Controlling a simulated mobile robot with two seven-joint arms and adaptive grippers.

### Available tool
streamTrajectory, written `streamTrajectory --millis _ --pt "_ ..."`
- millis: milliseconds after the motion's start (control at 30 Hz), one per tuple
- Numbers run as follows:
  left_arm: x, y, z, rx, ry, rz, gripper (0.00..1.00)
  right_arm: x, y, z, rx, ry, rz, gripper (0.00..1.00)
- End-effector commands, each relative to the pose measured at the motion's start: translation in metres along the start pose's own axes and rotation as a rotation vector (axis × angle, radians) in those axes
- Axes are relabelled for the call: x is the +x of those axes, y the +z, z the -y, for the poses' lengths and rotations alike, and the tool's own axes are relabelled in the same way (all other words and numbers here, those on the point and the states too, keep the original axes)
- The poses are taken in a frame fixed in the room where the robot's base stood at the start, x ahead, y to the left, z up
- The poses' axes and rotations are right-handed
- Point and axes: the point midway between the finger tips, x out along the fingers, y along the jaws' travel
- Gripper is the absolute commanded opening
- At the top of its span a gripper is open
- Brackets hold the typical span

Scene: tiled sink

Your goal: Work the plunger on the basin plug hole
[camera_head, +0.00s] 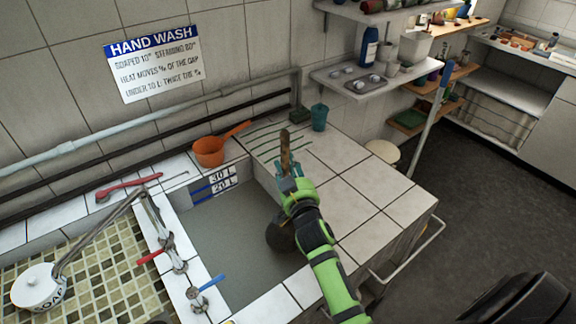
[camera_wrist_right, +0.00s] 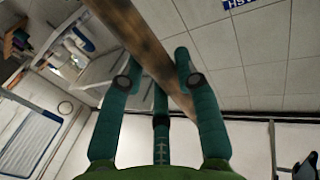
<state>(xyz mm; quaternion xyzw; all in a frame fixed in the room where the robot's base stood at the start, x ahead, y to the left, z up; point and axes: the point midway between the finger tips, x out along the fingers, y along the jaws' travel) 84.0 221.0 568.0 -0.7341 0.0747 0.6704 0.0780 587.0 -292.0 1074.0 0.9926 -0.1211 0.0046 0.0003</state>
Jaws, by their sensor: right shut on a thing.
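The plunger has a wooden handle (camera_head: 285,146) and a dark rubber cup (camera_head: 281,237). My right gripper (camera_head: 289,182) is shut around the handle, which also shows between the teal fingers in the right wrist view (camera_wrist_right: 152,52). The handle stands up out of the gripper. The cup is low over the right side of the grey basin (camera_head: 235,245), partly hidden behind my green arm. The plug hole is not visible, and I cannot tell whether the cup touches the basin floor. My left gripper is not in view.
An orange pan (camera_head: 209,152) and a teal cup (camera_head: 319,117) stand on the back ledge. Taps with a blue lever (camera_head: 207,286) and a red lever (camera_head: 150,257) line the basin's left edge. A white soap pot (camera_head: 38,287) sits at the left. The right tiled counter (camera_head: 375,196) is mostly clear.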

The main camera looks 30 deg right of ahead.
Motion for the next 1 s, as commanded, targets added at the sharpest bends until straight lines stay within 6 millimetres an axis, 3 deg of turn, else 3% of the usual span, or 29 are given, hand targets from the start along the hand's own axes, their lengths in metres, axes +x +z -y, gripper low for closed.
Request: streamTrajectory --millis 100,1000 --pt "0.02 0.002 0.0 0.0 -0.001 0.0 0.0 0.0 0.019 0.0 -0.001 -0.001 -0.004 0.0" --pt "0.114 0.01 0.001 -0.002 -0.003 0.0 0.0 -0.001 0.125 0.0 0.002 0.0 -0.004 0.0"
